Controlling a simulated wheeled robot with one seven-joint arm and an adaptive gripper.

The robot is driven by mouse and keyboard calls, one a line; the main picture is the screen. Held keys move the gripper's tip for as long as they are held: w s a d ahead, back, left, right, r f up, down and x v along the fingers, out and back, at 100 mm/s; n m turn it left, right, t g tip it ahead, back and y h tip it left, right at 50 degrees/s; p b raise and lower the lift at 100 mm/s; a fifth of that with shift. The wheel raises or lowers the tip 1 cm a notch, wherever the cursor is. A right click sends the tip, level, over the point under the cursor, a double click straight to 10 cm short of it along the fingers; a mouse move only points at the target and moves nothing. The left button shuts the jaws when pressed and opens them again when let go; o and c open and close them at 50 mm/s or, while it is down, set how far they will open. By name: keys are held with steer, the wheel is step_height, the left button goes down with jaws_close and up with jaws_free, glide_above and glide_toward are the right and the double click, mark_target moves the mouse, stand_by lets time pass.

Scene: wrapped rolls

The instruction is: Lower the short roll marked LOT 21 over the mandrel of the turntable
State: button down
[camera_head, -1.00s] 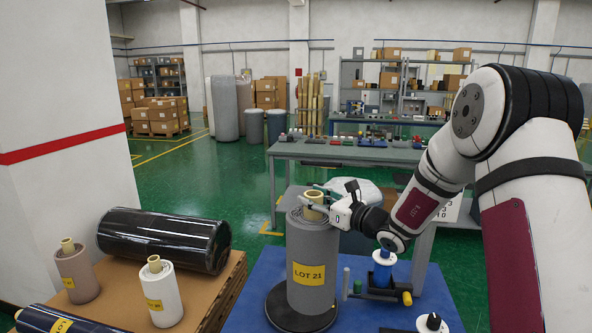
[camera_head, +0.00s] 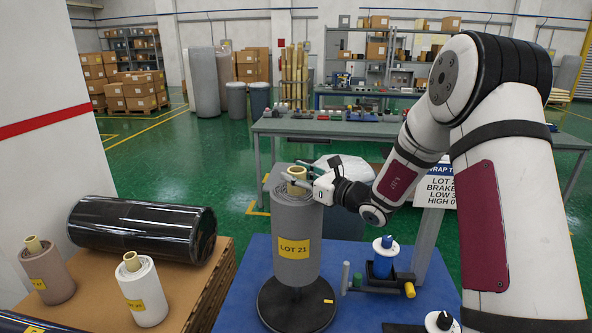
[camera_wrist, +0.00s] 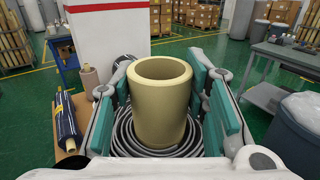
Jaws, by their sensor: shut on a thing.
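The grey LOT 21 roll (camera_head: 294,225) hangs upright above the black turntable (camera_head: 275,311) in the head view, with a gap beneath it. A short dark piece of the mandrel (camera_head: 295,293) shows under the roll's lower edge, roughly in line with it. Whether the mandrel's tip is inside the core is hidden. My gripper (camera_head: 300,184) is shut on the yellow core at the roll's top. In the wrist view the core (camera_wrist: 155,110) stands between the teal finger pads, with the grey wound layers (camera_wrist: 125,135) below it.
The turntable stands on a blue table (camera_head: 345,315). At left, a pallet (camera_head: 190,295) holds a black roll (camera_head: 140,230), a white roll (camera_head: 145,290) and a brown roll (camera_head: 48,276).

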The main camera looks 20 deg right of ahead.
mark_target(317, 227)
steer(key=shift+f+b, duration=1.25)
steer(key=shift+f, duration=2.9)
steer(key=shift+f+b, duration=0.9)
steer(key=shift+f, duration=1.55)
steer(key=c, duration=0.9)
jaws_free()
steer(key=shift+c, duration=0.2)
steer(key=shift+o, duration=0.5)
steer(key=shift+f, duration=0.15)
steer(key=v, duration=1.2)
